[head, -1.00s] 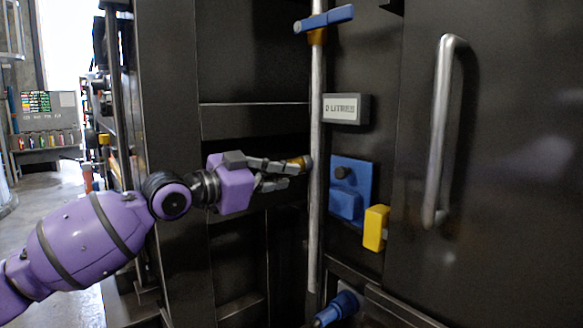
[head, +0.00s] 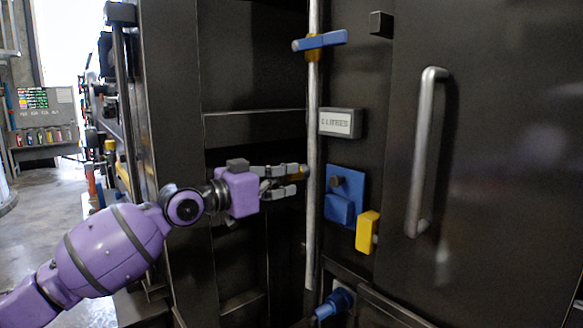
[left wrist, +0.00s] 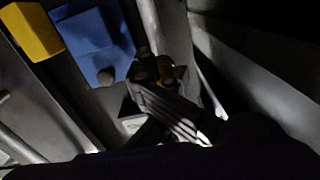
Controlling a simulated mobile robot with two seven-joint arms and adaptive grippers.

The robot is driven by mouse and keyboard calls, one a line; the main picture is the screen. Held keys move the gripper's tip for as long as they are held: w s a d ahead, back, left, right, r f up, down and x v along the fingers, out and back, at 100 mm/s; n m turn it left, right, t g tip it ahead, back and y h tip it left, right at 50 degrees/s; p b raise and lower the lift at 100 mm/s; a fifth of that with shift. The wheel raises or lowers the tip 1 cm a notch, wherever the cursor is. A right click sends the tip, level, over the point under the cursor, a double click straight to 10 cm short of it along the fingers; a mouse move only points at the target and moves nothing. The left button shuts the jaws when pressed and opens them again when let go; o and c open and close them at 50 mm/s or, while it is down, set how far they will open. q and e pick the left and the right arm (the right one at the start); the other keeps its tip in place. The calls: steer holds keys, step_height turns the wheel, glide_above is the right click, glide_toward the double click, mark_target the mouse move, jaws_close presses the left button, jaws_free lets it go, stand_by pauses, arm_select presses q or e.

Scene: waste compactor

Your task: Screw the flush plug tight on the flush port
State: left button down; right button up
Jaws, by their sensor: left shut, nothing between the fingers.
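A small brass-coloured piece (head: 304,170), which looks like the flush plug on its port, sits at the left side of the grey vertical pipe (head: 314,120). My left gripper (head: 297,180) is shut and empty, its fingertips right beside the brass piece and the pipe. I cannot tell whether they touch it. In the left wrist view the fingers (left wrist: 170,100) reach up toward the pipe (left wrist: 172,30), and a brass-coloured patch (left wrist: 178,72) shows by their tips. The fingers hide most of the plug and port, so the thread and seating cannot be seen. My right gripper is not in view.
A blue-handled valve (head: 320,41) is on the pipe above. A blue box (head: 341,208), a yellow block (head: 367,232) and a label plate (head: 341,123) are right of the pipe. A blue fitting (head: 335,303) is below. A large door handle (head: 428,150) stands out at right.

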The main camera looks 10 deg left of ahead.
arm_select(q)
steer(key=shift+r+n, duration=0.1)
steer(key=shift+n, duration=0.3)
steer(key=shift+s+r+n+p, duration=0.1)
steer(key=shift+r+n+p, duration=0.05)
steer(key=shift+n+p, duration=0.2)
steer(key=n+p, duration=0.3)
steer(key=n, duration=0.6)
steer(key=shift+n, duration=0.65)
steer(key=n, duration=0.4)
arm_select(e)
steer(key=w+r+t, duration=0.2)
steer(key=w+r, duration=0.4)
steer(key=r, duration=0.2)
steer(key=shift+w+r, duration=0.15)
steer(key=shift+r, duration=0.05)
arm_select(q)
steer(key=shift+a, duration=0.1)
